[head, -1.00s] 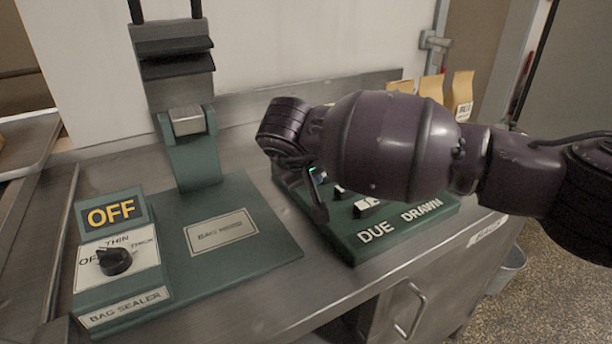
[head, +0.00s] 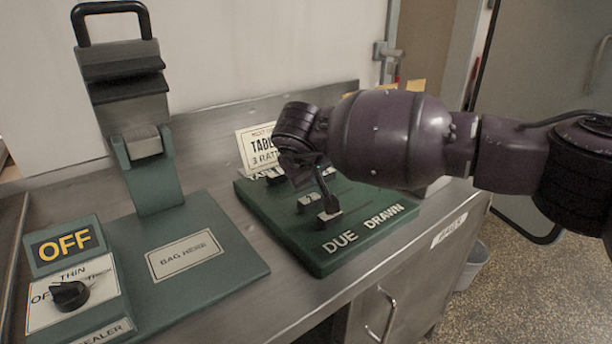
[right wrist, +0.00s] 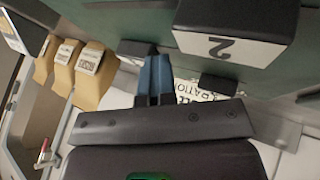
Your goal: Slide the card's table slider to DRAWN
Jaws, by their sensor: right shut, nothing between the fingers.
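A green slider board (head: 300,250) stands on the steel counter, with DUE on the left of its front edge and DRAWN on the right. A card (head: 256,147) reading TABLE and 3 RATI… stands behind it; the rest is hidden by my arm. A front slider knob (head: 328,217) sits toward the DUE side, with another knob (head: 308,200) behind it. My right gripper (head: 325,190) is shut and empty, pointing down by these knobs; contact cannot be told. In the right wrist view, its fingers (right wrist: 153,78) are together beside a dark block marked 2 (right wrist: 235,30), with the card (right wrist: 207,95) partly visible.
A green bag sealer (head: 215,255) stands left of the board, with an OFF display (head: 66,244) and a tall handle (head: 112,22). Paper bags (right wrist: 85,68) stand beyond the board. The counter's front edge (head: 330,312) is close.

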